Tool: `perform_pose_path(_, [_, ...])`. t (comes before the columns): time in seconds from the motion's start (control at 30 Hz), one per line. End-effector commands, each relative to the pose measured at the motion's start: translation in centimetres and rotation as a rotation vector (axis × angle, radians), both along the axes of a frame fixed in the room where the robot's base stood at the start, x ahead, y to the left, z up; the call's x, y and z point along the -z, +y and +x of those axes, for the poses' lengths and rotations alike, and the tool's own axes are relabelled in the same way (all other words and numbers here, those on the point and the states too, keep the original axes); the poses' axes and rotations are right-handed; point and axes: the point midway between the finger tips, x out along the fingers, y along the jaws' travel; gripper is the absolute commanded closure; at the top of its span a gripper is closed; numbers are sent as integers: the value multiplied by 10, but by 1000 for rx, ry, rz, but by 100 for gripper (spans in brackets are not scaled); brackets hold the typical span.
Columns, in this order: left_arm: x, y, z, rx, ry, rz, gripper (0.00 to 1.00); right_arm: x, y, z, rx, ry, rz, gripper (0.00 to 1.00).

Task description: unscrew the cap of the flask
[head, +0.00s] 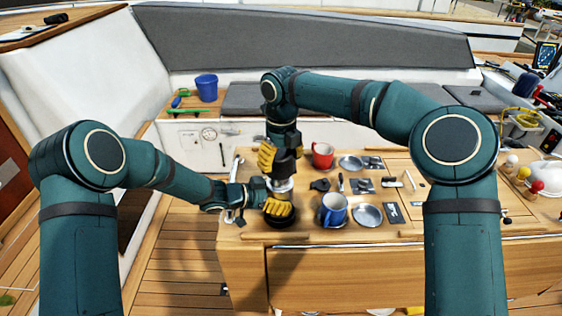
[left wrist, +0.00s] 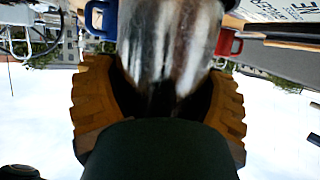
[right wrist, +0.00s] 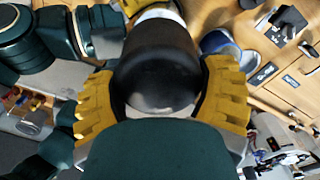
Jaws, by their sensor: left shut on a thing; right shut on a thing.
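The flask has a shiny steel body (head: 282,186) and a black cap (right wrist: 158,70). It stands upright near the left end of the wooden table. My left gripper (head: 279,208) comes in from the left and is shut around the steel body; the body also fills the upper middle of the left wrist view (left wrist: 168,45). My right gripper (head: 268,157) points down from above, shut on the black cap, with a yellow finger on each side of it in the right wrist view. The fingers hide much of the flask, and I cannot tell whether the cap has turned.
A blue mug (head: 333,210) and a red mug (head: 322,156) stand just right of the flask. Metal plates (head: 367,215) and small dark items lie beyond them on the table (head: 243,240). A blue bucket (head: 206,88) stands at the back left.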

Motion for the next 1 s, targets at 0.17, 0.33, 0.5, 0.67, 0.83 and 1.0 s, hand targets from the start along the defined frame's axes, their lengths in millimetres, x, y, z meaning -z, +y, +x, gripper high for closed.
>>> perform_pose_path(0.17, [0,-1,0,1,1,-1,100,-23,1,0,0,-1,2,70])
perform_pose_path(0.33, [0,0,0,1,1,-1,100,-32,0,0,0,0,0,70])
perform_pose_path(0.5, [0,0,0,1,1,-1,11,-31,0,0,0,0,0,70])
perform_pose_path(0.67, [0,0,0,1,0,0,0,-31,0,0,0,0,0,70])
perform_pose_path(0.83, [0,1,0,0,0,0,0,-31,0,0,0,0,0,70])
perform_pose_path(1.0, [-6,14,-5,-2,0,1,0,-31,0,0,0,0,0,70])
